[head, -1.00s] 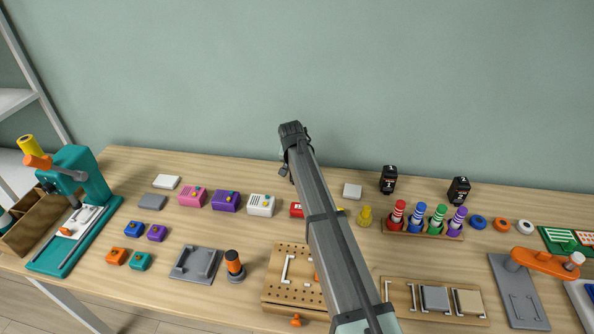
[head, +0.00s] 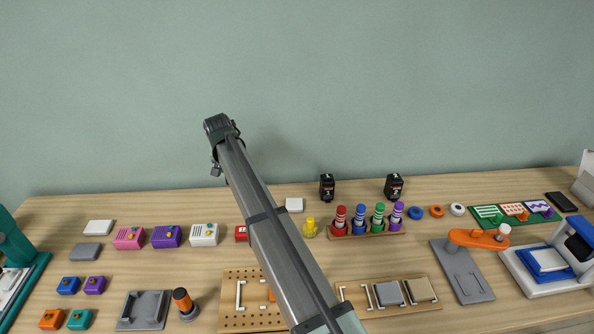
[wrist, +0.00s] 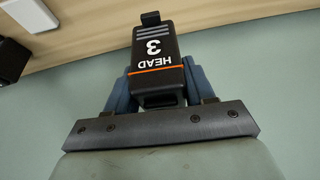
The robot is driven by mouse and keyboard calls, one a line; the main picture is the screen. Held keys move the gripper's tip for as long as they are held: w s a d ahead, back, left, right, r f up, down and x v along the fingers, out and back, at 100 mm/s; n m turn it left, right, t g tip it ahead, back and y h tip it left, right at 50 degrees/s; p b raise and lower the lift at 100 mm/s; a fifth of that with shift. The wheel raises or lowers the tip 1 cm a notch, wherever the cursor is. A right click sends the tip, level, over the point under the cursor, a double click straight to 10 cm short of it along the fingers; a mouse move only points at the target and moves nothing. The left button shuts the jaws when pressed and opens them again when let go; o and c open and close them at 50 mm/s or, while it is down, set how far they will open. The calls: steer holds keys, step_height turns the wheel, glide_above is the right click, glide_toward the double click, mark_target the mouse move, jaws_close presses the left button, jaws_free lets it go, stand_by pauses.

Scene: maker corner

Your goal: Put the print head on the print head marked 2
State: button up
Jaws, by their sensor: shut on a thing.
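In the wrist view, my gripper (wrist: 160,80) is shut on a black print head (wrist: 155,52) with an orange stripe and the white marking "HEAD 3", upside down in the picture. A finger shows on each side of it. In the head view, two black print heads stand upright and apart at the back of the table. The right one (head: 395,187) seems to be marked 2; the mark on the left one (head: 327,187) is too small to read surely. My arm crosses the middle of the head view, where the gripper's fingers and the held print head cannot be made out.
A rack of coloured markers (head: 368,234) stands in front of the two print heads. An orange-armed device (head: 478,239) stands front right. The wall (head: 420,90) rises close behind.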

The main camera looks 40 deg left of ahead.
steer(key=w+d+r+m, duration=0.1)
steer(key=w+d, duration=0.5)
steer(key=w, duration=0.2)
steer(key=w+d+r+m, duration=0.1)
steer(key=w+d, duration=0.5)
steer(key=w, duration=0.3)
steer(key=w+d+r+m+h, duration=0.1)
steer(key=w+d, duration=0.5)
steer(key=w, duration=0.3)
steer(key=shift+r+m+t, duration=0.35)
steer(key=shift+m+t, duration=0.05)
step_height(320, 180, up, 5)
steer(key=n+y, duration=0.1)
steer(key=n, duration=0.3)
glide_above(396, 178)
steer(key=shift+g, duration=0.5)
steer(key=shift+f, duration=4.85)
steer(key=shift+f, duration=0.1)
